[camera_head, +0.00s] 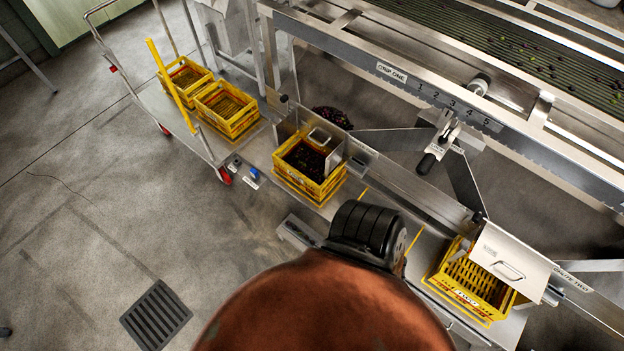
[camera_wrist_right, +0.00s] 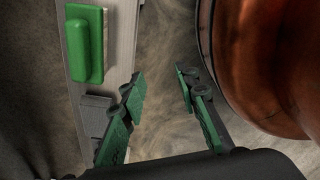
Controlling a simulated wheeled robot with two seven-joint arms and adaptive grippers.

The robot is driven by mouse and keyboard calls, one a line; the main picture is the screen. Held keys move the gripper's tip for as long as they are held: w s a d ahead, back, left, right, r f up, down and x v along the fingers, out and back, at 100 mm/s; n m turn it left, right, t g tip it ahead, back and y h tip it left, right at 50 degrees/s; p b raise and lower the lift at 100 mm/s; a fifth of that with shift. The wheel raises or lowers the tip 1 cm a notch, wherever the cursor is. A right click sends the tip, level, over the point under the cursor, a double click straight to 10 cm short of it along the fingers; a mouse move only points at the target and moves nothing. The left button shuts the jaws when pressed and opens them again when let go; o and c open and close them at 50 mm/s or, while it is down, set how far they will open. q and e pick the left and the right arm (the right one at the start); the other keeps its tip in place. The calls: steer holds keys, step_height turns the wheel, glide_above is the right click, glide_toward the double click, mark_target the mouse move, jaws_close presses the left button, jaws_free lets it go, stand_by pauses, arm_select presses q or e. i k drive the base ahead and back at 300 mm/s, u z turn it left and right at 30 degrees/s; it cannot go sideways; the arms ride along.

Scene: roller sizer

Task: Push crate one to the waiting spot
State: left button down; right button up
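A yellow crate (camera_head: 296,180) filled with dark fruit stands under the DROP ONE chute, at the middle of the long metal bench in the head view. I take it to be crate one, though its lettering is too small to read. I cannot tell which marked part of the bench is the waiting spot. My right gripper (camera_wrist_right: 158,100) shows in the right wrist view, its green-padded fingers apart and nothing between them. It is beside a metal strip with a green block (camera_wrist_right: 84,45). Neither gripper shows in the head view.
Crate TWO (camera_head: 462,297) stands under the right chute. Yellow lines (camera_head: 413,240) cross the bench.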

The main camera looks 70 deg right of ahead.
mark_target(303, 162)
steer(key=k, duration=0.8)
steer(key=z, duration=0.65)
steer(key=i, duration=0.5)
steer(key=z, duration=0.05)
